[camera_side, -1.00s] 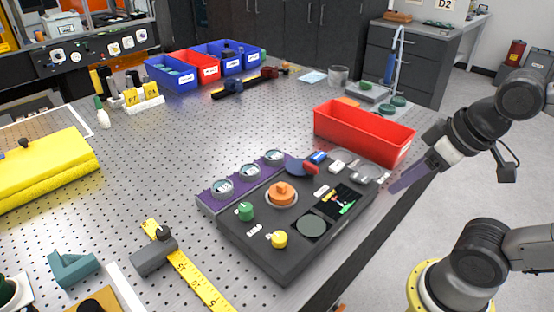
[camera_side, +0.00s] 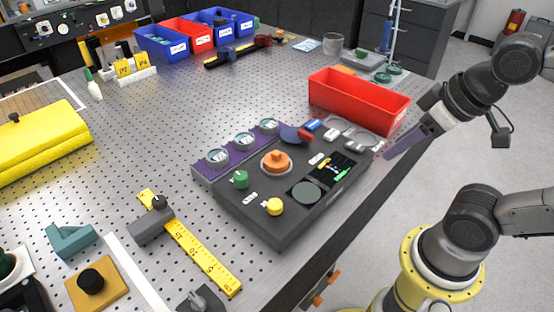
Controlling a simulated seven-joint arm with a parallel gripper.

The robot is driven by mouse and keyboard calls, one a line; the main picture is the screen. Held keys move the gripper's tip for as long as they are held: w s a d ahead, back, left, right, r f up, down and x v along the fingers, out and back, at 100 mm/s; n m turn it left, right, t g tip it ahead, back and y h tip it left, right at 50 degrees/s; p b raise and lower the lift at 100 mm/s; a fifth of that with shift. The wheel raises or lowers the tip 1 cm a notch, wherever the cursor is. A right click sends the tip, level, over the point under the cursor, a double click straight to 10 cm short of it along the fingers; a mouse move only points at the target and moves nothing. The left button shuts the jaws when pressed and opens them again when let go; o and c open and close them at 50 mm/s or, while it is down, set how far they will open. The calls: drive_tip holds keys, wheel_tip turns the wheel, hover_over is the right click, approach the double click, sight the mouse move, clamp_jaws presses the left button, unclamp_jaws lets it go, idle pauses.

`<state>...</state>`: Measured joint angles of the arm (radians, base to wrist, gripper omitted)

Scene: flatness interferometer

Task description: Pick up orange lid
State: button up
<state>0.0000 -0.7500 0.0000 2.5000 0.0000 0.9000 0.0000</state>
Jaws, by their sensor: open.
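The orange lid (camera_side: 276,160), with a raised knob, sits in a round seat on the black instrument panel (camera_side: 262,227). A green knob (camera_side: 240,180) and a yellow knob (camera_side: 275,206) stand on the same panel, to the left of and below the lid. My gripper (camera_side: 388,155) is at the right, beyond the panel's right end and near the table's edge. It is open and apart from the lid. No object shows between its fingers, though they are small and seen at an angle.
A red bin (camera_side: 352,105) stands behind the panel, close to my gripper. A purple rack (camera_side: 203,171) with several round glass pieces lies along the panel's left side. A yellow ruler (camera_side: 203,258) lies at front left. Bare perforated table lies behind the rack.

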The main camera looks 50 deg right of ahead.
idle(0.3)
drive_tip(key=shift+o, duration=0.6)
